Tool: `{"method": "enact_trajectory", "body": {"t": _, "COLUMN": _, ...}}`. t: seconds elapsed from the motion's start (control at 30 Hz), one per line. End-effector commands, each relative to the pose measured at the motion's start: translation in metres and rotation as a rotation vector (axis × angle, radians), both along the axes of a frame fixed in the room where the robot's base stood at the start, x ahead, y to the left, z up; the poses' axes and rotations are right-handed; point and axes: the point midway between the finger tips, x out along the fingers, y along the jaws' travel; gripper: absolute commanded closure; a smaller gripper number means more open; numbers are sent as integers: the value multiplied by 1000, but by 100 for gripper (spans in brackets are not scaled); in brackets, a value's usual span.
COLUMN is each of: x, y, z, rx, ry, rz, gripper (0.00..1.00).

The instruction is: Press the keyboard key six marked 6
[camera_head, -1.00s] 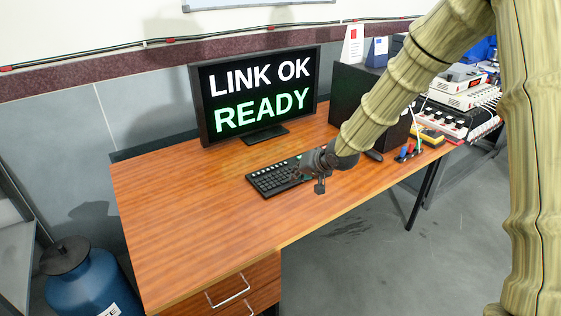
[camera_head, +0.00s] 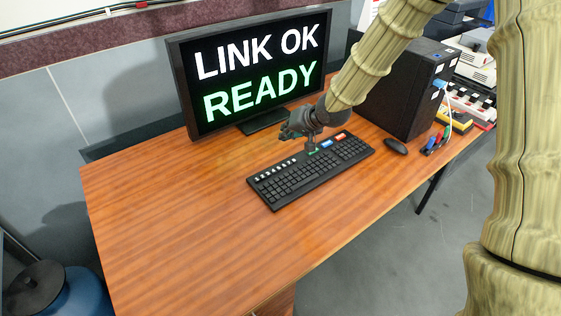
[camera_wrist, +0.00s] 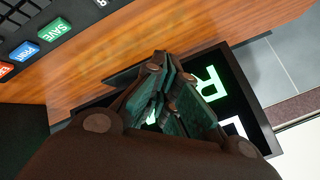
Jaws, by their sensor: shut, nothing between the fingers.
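The black keyboard (camera_head: 312,177) lies on the desk in front of the monitor. It has a row of pale-marked keys (camera_head: 275,169) at upper left and green, blue and red keys to their right. The 6 cannot be read in the head view. My gripper (camera_head: 312,149) is shut and empty, at the keyboard's back edge near the green key; contact cannot be told. In the wrist view my gripper's fingers (camera_wrist: 163,62) are together. The keyboard (camera_wrist: 60,10) shows at upper left there, with a green SAVE key (camera_wrist: 54,29) and a cropped, unreadable pale mark near the top edge.
The monitor (camera_head: 184,85) reads LINK OK, READY and stands just behind the keyboard. A black computer case (camera_head: 400,90), a mouse (camera_head: 395,146) and coloured pens (camera_head: 437,140) are on the right. The desk's left part (camera_head: 170,210) is clear.

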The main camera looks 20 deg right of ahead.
Motion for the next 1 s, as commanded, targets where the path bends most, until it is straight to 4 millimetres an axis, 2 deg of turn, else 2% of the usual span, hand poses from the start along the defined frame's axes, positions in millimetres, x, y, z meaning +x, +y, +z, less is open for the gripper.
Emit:
{"method": "enact_trajectory", "body": {"t": 0.3, "x": 13, "y": 0, "z": -16, "rx": 0, "ry": 16, "rz": 1, "gripper": 100}}
{"method": "enact_trajectory", "body": {"t": 1.0, "x": 13, "y": 2, "z": -72, "rx": -1, "ry": 16, "rz": 3, "gripper": 100}}
